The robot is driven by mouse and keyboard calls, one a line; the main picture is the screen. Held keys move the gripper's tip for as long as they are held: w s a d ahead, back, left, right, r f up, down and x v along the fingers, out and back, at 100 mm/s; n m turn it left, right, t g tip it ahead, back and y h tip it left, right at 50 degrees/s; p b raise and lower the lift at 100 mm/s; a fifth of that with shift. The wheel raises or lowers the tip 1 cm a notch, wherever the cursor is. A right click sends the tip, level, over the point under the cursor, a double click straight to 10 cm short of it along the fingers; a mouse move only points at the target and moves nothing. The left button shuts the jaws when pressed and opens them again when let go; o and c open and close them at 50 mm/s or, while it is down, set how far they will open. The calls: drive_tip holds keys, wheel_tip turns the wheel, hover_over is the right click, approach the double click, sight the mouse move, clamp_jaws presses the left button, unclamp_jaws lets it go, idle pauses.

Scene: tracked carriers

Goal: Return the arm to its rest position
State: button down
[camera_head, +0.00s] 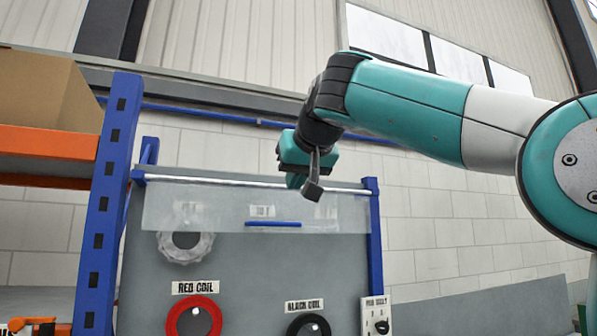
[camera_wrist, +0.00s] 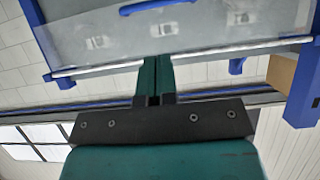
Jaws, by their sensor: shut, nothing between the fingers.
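My gripper (camera_head: 296,180) hangs at the end of my raised teal and white arm, in front of the upper part of a grey panel. In the wrist view my gripper (camera_wrist: 156,62) has its two teal fingers together with nothing between them. Their tips overlap the edge of a clear flap in that view; I cannot tell how far apart they are in depth. In the head view the clear flap (camera_head: 345,212) hangs from a rail across the panel top, with a blue handle (camera_head: 273,224).
The grey panel (camera_head: 245,265) holds a red coil (camera_head: 180,318), a black coil (camera_head: 292,328) and a pale coil (camera_head: 168,250) behind the flap. A blue-posted shelf (camera_head: 100,205) with a cardboard box (camera_head: 50,92) stands at left. Air right of the panel, below my arm, looks clear.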

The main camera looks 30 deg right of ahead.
drive_tip(key=s+a+f+n+g+y+b, duration=0.1)
drive_tip(key=s+a+f+n+g+b, duration=0.1)
drive_tip(key=f, duration=0.8)
drive_tip(key=s+a+f+n+g+y+b, duration=0.1)
drive_tip(key=s+a+f+n+g+b, duration=0.15)
drive_tip(key=f, duration=0.75)
drive_tip(key=s+a+f+n+g+y+b, duration=0.1)
drive_tip(key=s+a+f+b, duration=0.15)
drive_tip(key=f, duration=0.75)
drive_tip(key=s+a+f+n+g+y+b, duration=0.2)
drive_tip(key=s+f+g, duration=0.5)
drive_tip(key=s+f, duration=1.4)
drive_tip(key=shift+a+f+b, duration=0.65)
drive_tip(key=shift+a+b, duration=0.2)
drive_tip(key=shift+b, duration=0.35)
